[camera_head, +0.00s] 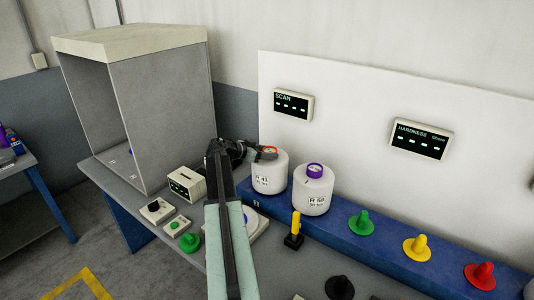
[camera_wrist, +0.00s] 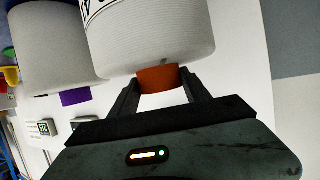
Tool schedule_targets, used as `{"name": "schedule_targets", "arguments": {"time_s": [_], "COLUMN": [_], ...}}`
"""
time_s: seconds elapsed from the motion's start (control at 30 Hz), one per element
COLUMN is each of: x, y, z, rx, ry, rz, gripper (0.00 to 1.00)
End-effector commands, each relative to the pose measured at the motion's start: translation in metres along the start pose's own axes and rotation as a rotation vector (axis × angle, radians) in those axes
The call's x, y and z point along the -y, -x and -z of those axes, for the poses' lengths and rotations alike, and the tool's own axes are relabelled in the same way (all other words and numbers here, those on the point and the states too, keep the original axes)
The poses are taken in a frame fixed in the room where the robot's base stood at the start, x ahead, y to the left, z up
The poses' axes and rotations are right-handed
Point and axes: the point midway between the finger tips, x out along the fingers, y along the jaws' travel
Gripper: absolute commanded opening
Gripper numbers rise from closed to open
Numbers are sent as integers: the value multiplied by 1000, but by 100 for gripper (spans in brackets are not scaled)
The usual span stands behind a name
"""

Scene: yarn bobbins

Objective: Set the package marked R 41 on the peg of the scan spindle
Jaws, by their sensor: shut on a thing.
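The package marked R 41 (camera_head: 268,178) is a white yarn bobbin with an orange core, upright at the left end of the blue ledge. I cannot tell whether it touches the ledge. My gripper (camera_head: 266,152) is shut on its orange core at the top. In the wrist view the jaws (camera_wrist: 158,88) close on the orange core (camera_wrist: 157,77), with the white yarn body (camera_wrist: 150,35) beyond it. A SCAN display (camera_head: 293,104) hangs on the white panel above. I cannot pick out the scan spindle's peg; my arm hides part of the bench.
A second white package (camera_head: 313,193) with a purple core stands close to the right of R 41. Green (camera_head: 362,222), yellow (camera_head: 416,246) and red (camera_head: 480,275) pegs line the blue ledge (camera_head: 390,255). A yellow-handled lever (camera_head: 295,230) stands in front. A grey booth (camera_head: 160,110) is at left.

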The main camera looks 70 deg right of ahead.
Motion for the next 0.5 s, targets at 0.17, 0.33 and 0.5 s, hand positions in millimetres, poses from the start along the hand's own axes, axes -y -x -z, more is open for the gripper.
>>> {"name": "schedule_targets", "arguments": {"time_s": [0.17,0.33,0.5], "x": [0,0,0], "y": [-1,-1,0], "z": [0,-1,-2], "rx": [-4,-2,2], "ry": [1,1,-1], "rz": [0,0,0], "gripper": [72,80,80]}}
